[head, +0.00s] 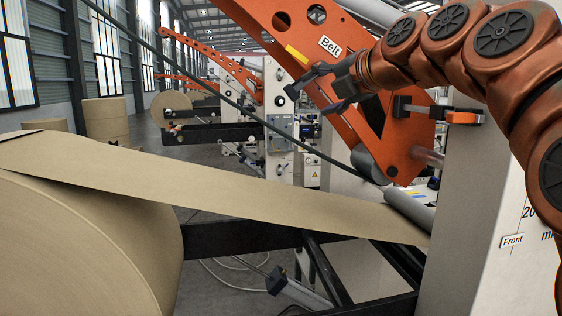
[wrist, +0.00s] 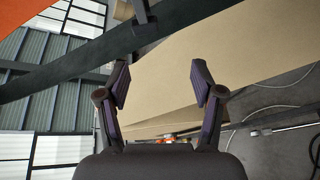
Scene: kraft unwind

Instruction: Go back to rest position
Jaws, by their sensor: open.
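My gripper (head: 308,103) is in the upper middle of the head view, in front of the orange arm marked "Belt" (head: 330,46). Its dark fingers are spread apart with nothing between them. In the wrist view my gripper (wrist: 161,82) also shows open and empty, with brown kraft paper (wrist: 235,50) behind the fingers at a distance. In the head view the kraft web (head: 230,185) runs from the large roll (head: 90,240) at the left to a grey roller (head: 410,210) at the right.
A dark belt (head: 235,105) slants across the head view behind my gripper. A pale machine panel marked "Front" (head: 470,200) stands close at the right. An orange-handled clamp (head: 462,118) sticks out at its top. Black frame bars (head: 240,238) lie below the web.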

